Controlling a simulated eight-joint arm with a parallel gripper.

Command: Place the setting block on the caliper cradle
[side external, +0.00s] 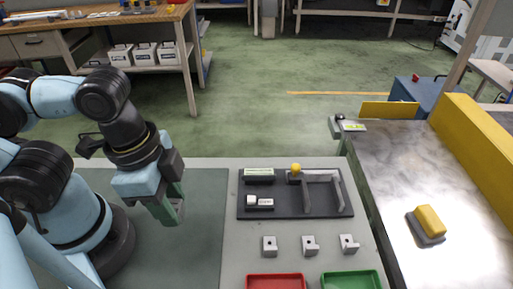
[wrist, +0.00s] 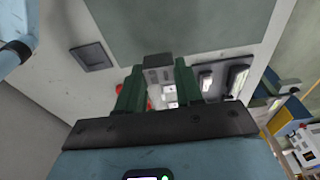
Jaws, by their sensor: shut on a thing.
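My gripper (side external: 172,212) hangs over the dark green mat, left of the black fixture board. In the wrist view its two green fingers (wrist: 158,82) are closed on a small grey block (wrist: 158,62), which I take for the setting block; in the side view it is mostly hidden by the fingers. I cannot tell for sure which of these is the caliper cradle.
Several grey brackets (side external: 309,246) stand in front of the board, before a red tray (side external: 275,281) and a green tray (side external: 352,281). At right, a conveyor (side external: 390,180) carries a yellow-topped part (side external: 428,222). A dark square recess or pad (wrist: 92,57) shows in the wrist view. The mat (side external: 190,250) is clear.

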